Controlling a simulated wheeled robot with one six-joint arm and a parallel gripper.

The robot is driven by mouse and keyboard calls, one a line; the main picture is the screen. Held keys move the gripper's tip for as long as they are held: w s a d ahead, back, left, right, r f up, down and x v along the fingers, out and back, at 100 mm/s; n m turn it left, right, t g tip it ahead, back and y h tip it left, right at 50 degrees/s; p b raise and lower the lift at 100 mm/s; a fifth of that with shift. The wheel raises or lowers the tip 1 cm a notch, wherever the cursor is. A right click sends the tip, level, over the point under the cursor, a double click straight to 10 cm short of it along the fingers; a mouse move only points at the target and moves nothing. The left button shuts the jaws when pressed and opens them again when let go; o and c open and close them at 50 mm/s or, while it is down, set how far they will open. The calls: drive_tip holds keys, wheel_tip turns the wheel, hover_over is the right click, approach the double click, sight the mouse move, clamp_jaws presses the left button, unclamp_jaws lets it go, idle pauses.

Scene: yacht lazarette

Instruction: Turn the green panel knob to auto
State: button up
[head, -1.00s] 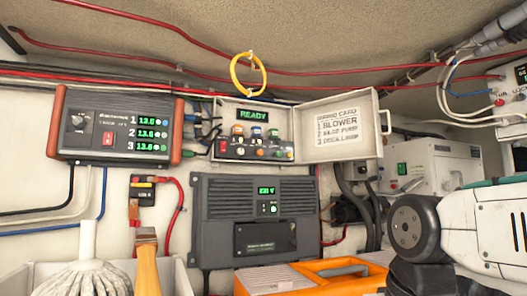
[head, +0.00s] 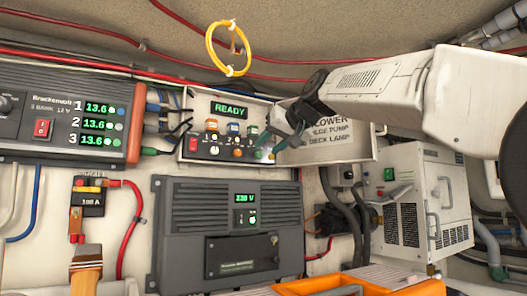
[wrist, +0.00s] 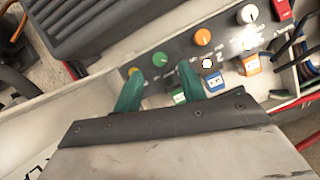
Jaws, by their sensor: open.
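The green knob (wrist: 158,60) sits at the end of the panel's knob row, beyond an orange knob (wrist: 203,37) and a white knob (wrist: 247,13). The small panel box (head: 185,158) has a lit READY display (head: 230,109). My gripper (head: 275,142) is at the panel's right end. In the wrist view my gripper (wrist: 159,70) is open, its two green fingers apart with the green knob between their tips. I cannot tell whether a finger touches it. The knob's pointer direction is too small to read.
The open lid (head: 352,146) with a printed card is behind my arm. A yellow cable loop (head: 222,48) hangs above the panel. A red-ended charger (head: 62,113) is left, a grey inverter box (head: 225,225) below. Plugs and cables (head: 158,125) crowd the panel's left side.

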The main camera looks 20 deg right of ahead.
sight(261, 155)
drive_tip(key=shift+x, duration=1.65)
clamp_jaws()
drive_tip(key=m+y, duration=0.2)
drive_tip(key=m, duration=0.1)
drive_tip(key=shift+d+f+m, duration=0.25)
drive_tip(key=shift+d+m, duration=0.05)
drive_tip(key=shift+f+m+y, duration=0.1)
drive_tip(key=shift+m+y, duration=0.9)
drive_tip(key=shift+m, duration=0.2)
drive_tip(key=shift+t, duration=0.3)
unclamp_jaws()
